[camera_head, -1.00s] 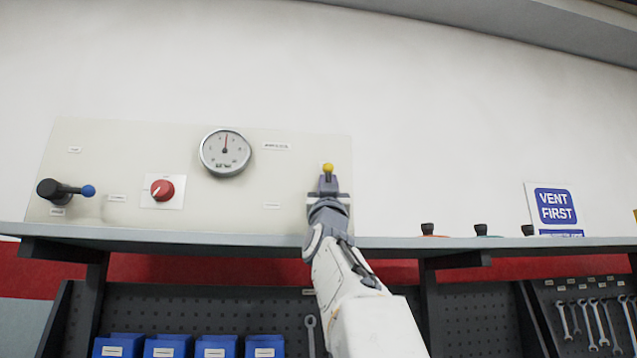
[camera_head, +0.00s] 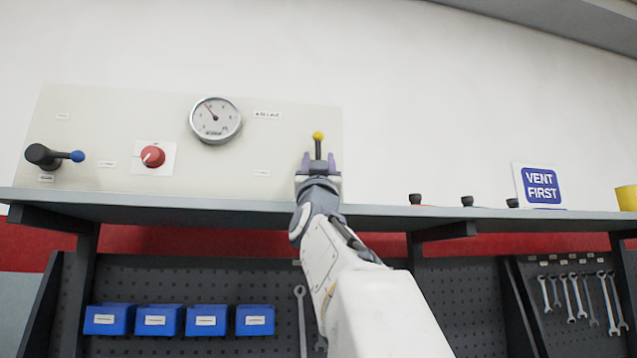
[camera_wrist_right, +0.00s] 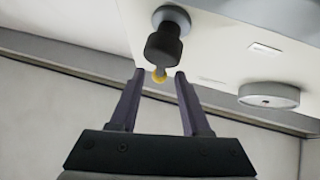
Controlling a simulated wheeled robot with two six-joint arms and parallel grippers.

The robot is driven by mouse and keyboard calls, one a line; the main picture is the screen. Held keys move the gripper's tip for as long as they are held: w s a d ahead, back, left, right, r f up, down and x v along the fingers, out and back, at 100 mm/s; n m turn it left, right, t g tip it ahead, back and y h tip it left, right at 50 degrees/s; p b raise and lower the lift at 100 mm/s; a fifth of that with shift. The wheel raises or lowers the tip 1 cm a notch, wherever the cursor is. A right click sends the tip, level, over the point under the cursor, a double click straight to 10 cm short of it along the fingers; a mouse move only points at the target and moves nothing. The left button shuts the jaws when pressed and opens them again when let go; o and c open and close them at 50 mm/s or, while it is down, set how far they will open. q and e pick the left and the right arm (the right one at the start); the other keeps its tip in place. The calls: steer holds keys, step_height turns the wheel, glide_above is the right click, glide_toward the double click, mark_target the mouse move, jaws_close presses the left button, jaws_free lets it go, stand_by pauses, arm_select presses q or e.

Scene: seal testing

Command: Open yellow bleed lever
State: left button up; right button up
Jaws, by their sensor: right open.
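The yellow bleed lever has a yellow ball (camera_head: 318,135) on a dark stem and stands upright at the right end of the pale panel (camera_head: 80,125). In the right wrist view, its dark hub (camera_wrist_right: 164,45) is above the fingertips, and the yellow ball (camera_wrist_right: 159,76) shows between and beyond them. My right gripper (camera_head: 319,158) is open, with its two fingers on either side of the stem, just below the ball. I cannot tell whether either finger touches it. My left gripper is not in view.
A round gauge (camera_head: 215,120), a red knob (camera_head: 153,156) and a black lever with a blue tip (camera_head: 62,156) are on the panel's left and middle. The grey shelf (camera_head: 150,205) runs below. A "VENT FIRST" sign (camera_head: 541,187) and a yellow container (camera_head: 626,197) stand at right.

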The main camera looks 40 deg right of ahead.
arm_select(q)
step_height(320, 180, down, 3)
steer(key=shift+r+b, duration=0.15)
steer(key=shift+b, duration=0.75)
arm_select(e)
steer(key=v, duration=0.5)
steer(key=shift+s+a+f, duration=0.1)
steer(key=shift+f, duration=0.05)
